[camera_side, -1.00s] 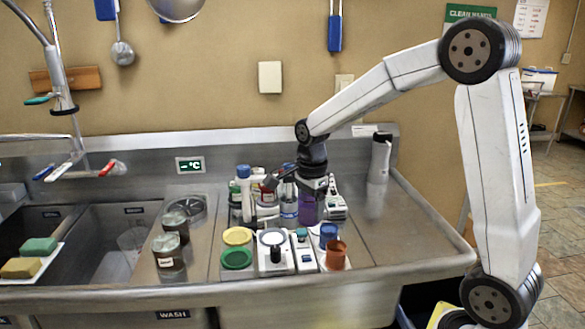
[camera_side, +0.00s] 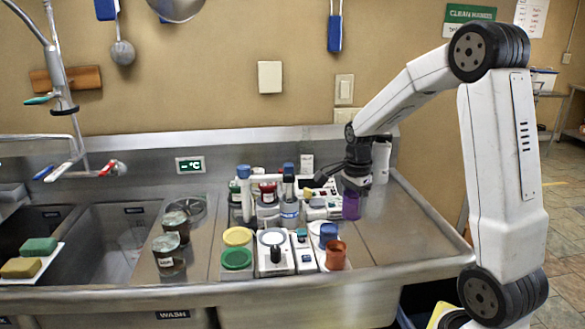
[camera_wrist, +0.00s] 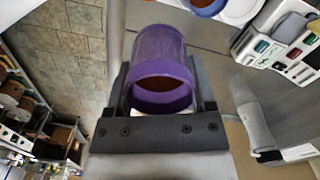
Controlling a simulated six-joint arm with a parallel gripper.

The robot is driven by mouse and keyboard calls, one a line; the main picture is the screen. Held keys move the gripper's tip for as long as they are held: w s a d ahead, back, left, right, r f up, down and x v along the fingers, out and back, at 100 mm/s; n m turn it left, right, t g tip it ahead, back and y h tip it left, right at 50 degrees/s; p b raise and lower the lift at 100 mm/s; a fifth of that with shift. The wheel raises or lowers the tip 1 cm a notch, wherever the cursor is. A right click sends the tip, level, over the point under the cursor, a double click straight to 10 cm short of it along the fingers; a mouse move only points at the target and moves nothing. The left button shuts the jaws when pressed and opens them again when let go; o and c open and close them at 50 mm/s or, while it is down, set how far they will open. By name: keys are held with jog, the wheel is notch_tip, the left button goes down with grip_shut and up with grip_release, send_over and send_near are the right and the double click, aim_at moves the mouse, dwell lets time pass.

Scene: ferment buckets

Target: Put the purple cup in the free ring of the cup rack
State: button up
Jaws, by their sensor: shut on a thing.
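The purple cup (camera_side: 351,206) is at the right side of the counter in the side view, roughly upright. My gripper (camera_side: 355,186) is shut on it; in the wrist view the cup (camera_wrist: 160,60) sits between the two fingers (camera_wrist: 162,100). I cannot tell whether the cup's base touches the counter. The white cup rack (camera_side: 322,264) stands to the left and nearer the front. It holds a blue cup (camera_side: 328,232) and an orange cup (camera_side: 336,256). A pale part of it shows behind the blue cup, partly hidden; I cannot make out a ring there clearly.
A white device with a black knob (camera_side: 276,254) and yellow (camera_side: 238,236) and green (camera_side: 237,258) lids stand left of the rack. Bottles (camera_side: 289,205) and a white instrument (camera_side: 322,206) stand behind. Bare steel counter (camera_side: 405,235) lies to the right.

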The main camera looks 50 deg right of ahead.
jog(key=shift+s+d, duration=0.15)
jog(key=shift+d, duration=0.1)
jog(key=w+d+f, duration=0.1)
jog(key=w+f, duration=0.1)
jog(key=w, duration=0.1)
jog(key=w+d+f, duration=0.2)
jog(key=w+f, duration=0.1)
jog(key=w, duration=0.1)
jog(key=w+d+f, duration=0.2)
jog(key=w+f, duration=0.1)
jog(key=w, duration=0.1)
jog(key=shift+w+d+f, duration=0.15)
jog(key=shift+d+f, duration=0.05)
jog(key=shift+w+d+f, duration=0.2)
jog(key=shift+w+f, duration=0.25)
jog(key=shift+f, duration=0.05)
jog(key=shift+w+d+f, duration=0.15)
jog(key=shift+w+f, duration=0.05)
jog(key=shift+f, duration=1.65)
jog(key=shift+f, duration=0.15)
